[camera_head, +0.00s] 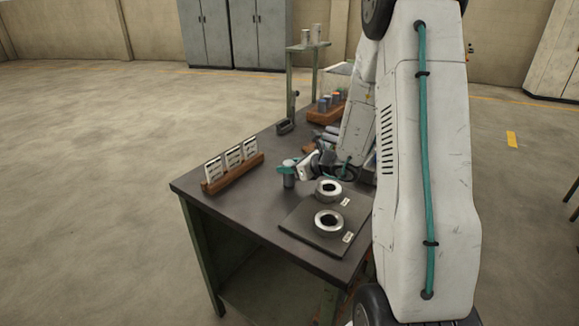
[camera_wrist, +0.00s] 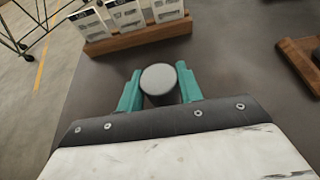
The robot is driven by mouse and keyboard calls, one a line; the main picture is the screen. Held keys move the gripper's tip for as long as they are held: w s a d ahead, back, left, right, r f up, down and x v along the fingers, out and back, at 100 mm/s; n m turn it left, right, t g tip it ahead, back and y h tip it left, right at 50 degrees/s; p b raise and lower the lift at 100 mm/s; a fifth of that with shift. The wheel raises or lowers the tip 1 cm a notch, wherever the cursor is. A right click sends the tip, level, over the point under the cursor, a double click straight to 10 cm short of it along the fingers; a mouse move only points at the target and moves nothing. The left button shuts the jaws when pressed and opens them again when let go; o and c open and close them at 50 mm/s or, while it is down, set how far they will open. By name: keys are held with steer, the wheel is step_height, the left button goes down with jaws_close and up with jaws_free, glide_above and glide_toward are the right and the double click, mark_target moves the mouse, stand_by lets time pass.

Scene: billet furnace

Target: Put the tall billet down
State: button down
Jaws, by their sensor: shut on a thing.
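A grey cylindrical billet (camera_wrist: 159,78) is between the two teal fingers of my gripper (camera_wrist: 160,88) in the wrist view, its round top facing the camera. In the head view my gripper (camera_head: 288,166) is shut on the same billet (camera_head: 289,180), which is upright above or on the dark tabletop. I cannot tell whether its lower end touches the table. The gripper is left of the two ring-shaped holders and right of the card rack.
The dark table (camera_head: 235,208) carries a wooden card rack (camera_head: 234,174) at left. Two metal rings (camera_head: 328,221) sit on a dark plate (camera_head: 305,232) at front. A wooden rack with several coloured-top cylinders (camera_head: 328,112) stands behind. Tabletop between card rack and plate is clear.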

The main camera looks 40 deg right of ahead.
steer(key=shift+f, duration=0.15)
steer(key=c, duration=0.9)
jaws_free()
